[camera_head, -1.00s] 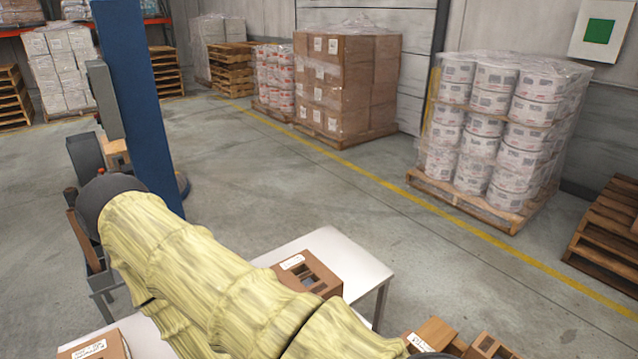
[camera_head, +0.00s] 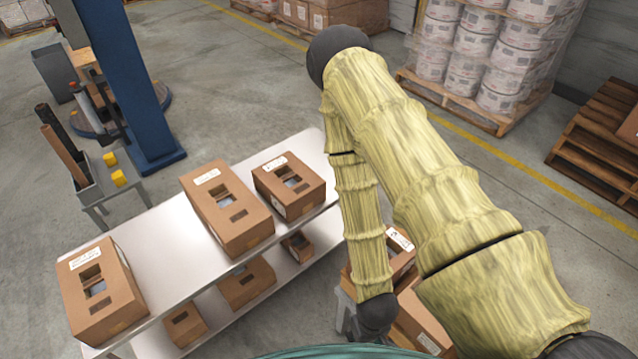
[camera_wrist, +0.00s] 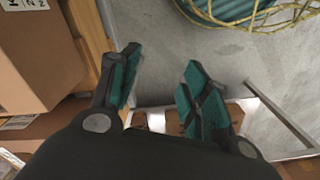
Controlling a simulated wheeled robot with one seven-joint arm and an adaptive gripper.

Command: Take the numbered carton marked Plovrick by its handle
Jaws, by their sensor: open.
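Three brown cartons with white labels and cut-out openings stand on the white table (camera_head: 160,240): one at the left (camera_head: 125,315), a larger one in the middle (camera_head: 225,222) and one at the right (camera_head: 290,192). Their label text is too small to read, so I cannot tell which is marked Plovrick. My gripper (camera_wrist: 160,85) has teal finger pads spread apart with nothing between them. In the wrist view a brown carton (camera_wrist: 35,65) lies left of the fingers, its label cut off by the frame. The gripper does not clearly show in the head view.
More cartons stand on the table's lower shelf, such as one (camera_head: 247,287) below the middle carton. Other cartons (camera_head: 425,318) sit at the lower right, partly behind my arm. A blue column (camera_head: 125,85) stands behind the table. Wrapped pails (camera_head: 480,55) and wooden pallets (camera_head: 600,145) are farther back.

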